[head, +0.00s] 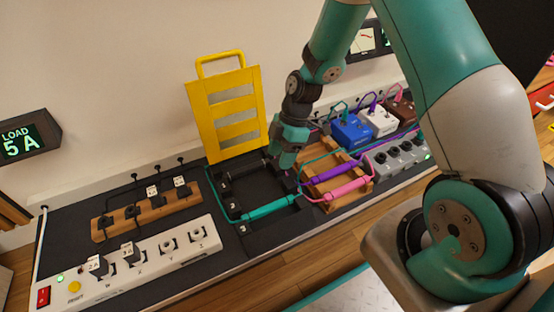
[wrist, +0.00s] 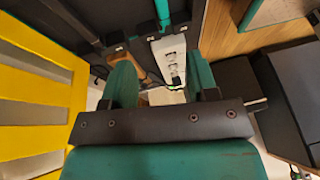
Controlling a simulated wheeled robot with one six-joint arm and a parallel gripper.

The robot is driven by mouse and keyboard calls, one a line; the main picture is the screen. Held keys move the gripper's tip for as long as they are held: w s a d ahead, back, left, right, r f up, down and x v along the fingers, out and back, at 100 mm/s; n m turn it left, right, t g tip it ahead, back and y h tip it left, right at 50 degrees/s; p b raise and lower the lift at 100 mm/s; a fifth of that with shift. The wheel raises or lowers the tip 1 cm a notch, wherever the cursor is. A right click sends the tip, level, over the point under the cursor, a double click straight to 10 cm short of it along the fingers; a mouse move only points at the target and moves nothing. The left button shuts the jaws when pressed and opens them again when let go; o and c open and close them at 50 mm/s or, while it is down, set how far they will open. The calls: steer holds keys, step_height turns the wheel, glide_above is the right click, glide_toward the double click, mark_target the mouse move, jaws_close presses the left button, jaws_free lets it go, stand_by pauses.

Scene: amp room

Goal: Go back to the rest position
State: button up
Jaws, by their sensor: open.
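My gripper (head: 285,160) hangs over the black numbered tray (head: 262,184) in the head view, beside the yellow panel. In the wrist view its two teal fingers (wrist: 161,78) stand apart with nothing held between them. A teal plug (head: 271,208) with a teal cable lies in the tray's front slot. A black plug (head: 246,169) lies near the tray's back. A purple plug (head: 335,175) and a pink plug (head: 349,188) lie on the wooden rack (head: 319,171) to the right. My arm hides part of the area behind the gripper.
The yellow panel (head: 228,112) with a handle stands upright close left of my gripper. A white power strip (head: 152,264) and a wooden socket block (head: 146,216) lie left. Blue (head: 351,131) and white (head: 378,120) pedals and a grey power strip (head: 401,155) are right.

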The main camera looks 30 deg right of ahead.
stand_by(0.6)
steer(key=s+a+r+m+p, duration=0.2)
steer(key=a+r+p, duration=0.15)
steer(key=r, duration=0.85)
steer(key=s+a+r+m+t+p, duration=0.1)
steer(key=s+a+r+m+p, duration=0.25)
steer(key=s+r, duration=0.85)
steer(key=s+a+r+m+t+p, duration=0.1)
steer(key=s+a+r+m+p, duration=0.35)
steer(key=r, duration=1.05)
step_height(320, 180, up, 36)
steer(key=s+d+p, duration=0.1)
steer(key=s+p, duration=0.1)
steer(key=p, duration=3.4)
steer(key=shift+s+d+m+p, duration=0.3)
steer(key=shift+d+p, duration=0.1)
steer(key=shift+r, duration=0.1)
